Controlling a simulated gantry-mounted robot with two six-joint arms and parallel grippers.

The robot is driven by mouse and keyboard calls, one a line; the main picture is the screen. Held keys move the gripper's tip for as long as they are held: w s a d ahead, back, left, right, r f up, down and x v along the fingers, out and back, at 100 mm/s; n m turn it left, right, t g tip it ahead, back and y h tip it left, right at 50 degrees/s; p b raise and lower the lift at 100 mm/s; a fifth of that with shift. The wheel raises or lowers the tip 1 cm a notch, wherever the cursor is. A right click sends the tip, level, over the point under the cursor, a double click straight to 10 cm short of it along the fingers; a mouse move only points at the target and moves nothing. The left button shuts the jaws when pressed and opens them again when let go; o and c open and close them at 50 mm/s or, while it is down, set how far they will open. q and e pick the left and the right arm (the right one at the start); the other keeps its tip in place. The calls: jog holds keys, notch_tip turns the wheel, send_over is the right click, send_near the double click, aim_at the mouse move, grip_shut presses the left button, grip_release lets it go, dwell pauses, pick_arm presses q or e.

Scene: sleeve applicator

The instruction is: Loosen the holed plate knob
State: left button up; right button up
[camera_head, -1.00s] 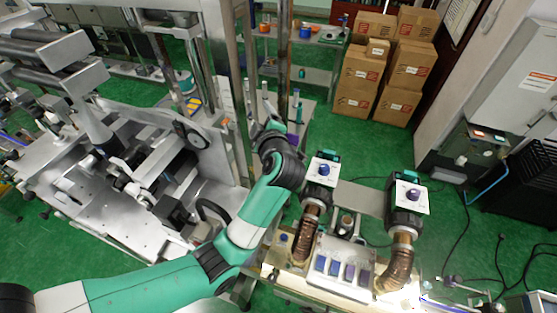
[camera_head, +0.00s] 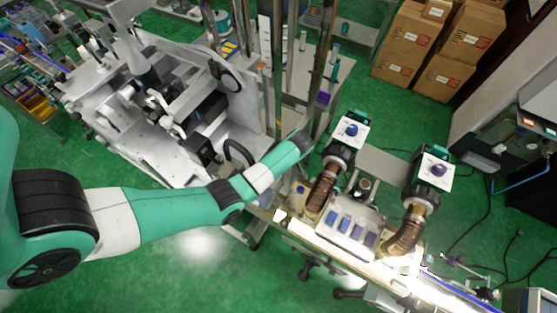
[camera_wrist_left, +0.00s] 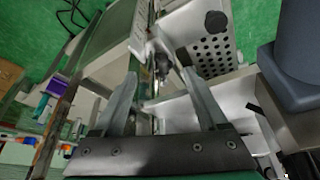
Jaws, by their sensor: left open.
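In the left wrist view a grey plate with rows of round holes (camera_wrist_left: 213,52) is at the upper right, with a round black knob (camera_wrist_left: 216,21) near its top. A smaller dark knob-like part (camera_wrist_left: 162,64) on a metal post lies between and just beyond my left fingertips; I cannot tell which of the two is the task's knob. My left gripper (camera_wrist_left: 160,73) is open and empty, its fingers either side of that small part in the picture; contact cannot be told. In the head view my left arm reaches the metal posts, and its gripper is not discernible. My right gripper is not in view.
Metal posts (camera_head: 277,70) stand close to my left arm's end. The large machine (camera_head: 185,110) is to the left. Two white-topped units with blue and purple knobs (camera_head: 351,130) (camera_head: 438,170) stand at right. A large dark-grey cylinder (camera_wrist_left: 295,60) is at the wrist view's right edge.

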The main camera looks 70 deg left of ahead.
pick_arm(q)
jog(key=shift+x, duration=1.4)
grip_shut()
